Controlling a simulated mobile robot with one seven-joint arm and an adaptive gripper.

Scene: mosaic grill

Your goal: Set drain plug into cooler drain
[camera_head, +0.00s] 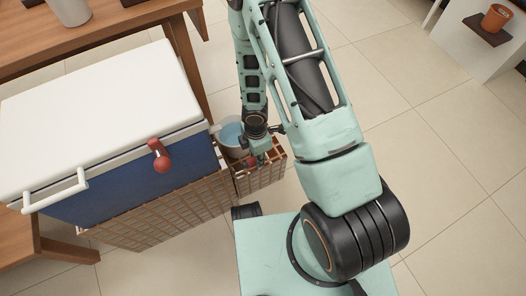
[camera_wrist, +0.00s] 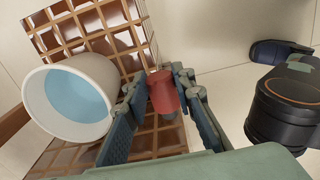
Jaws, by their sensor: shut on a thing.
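My gripper (camera_head: 255,158) is low at the right end of the cooler, just right of a bucket. In the wrist view its fingers (camera_wrist: 158,88) are closed around a small red drain plug (camera_wrist: 163,93), above a tiled stand. A red bit of the plug (camera_head: 252,161) shows in the head view. The cooler (camera_head: 150,188) has a blue body and a shut white lid with a red latch (camera_head: 161,160) on its front. A pale fitting (camera_head: 215,128) juts from its right end by the bucket; I cannot make out the drain opening.
The white bucket (camera_head: 224,149) with blue water stands close beside my gripper, and also fills the left of the wrist view (camera_wrist: 35,95). The tiled stand (camera_head: 271,173) lies below. A wooden table (camera_head: 120,30) is behind the cooler. Floor to the right is clear.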

